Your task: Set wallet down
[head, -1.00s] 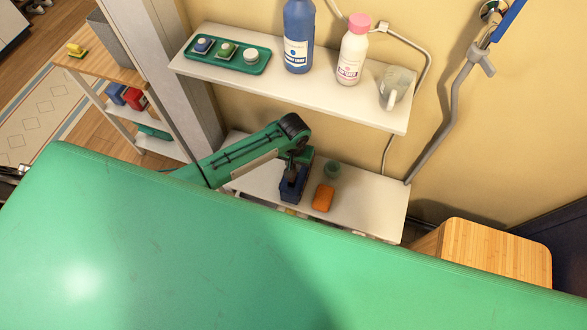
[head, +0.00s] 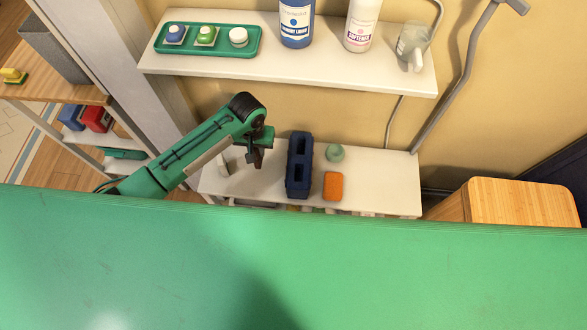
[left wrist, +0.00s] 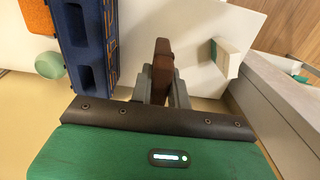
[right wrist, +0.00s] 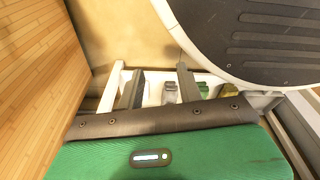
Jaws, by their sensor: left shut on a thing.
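My left gripper (head: 256,156) is over the lower white shelf (head: 385,175), to the left of a dark blue box with openings (head: 299,140). In the left wrist view the left gripper (left wrist: 162,85) is shut on the brown wallet (left wrist: 162,60), which stands on edge between the fingers. The wallet is beside the blue box (left wrist: 88,50) with a gap between them. Whether the wallet touches the shelf is unclear. My right gripper (right wrist: 160,80) is open and empty, away from the wallet, and is seen only in the right wrist view.
An orange block (head: 333,186) and a small green round thing (head: 335,153) are right of the blue box. A small pale block (head: 224,163) is at the shelf's left end.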

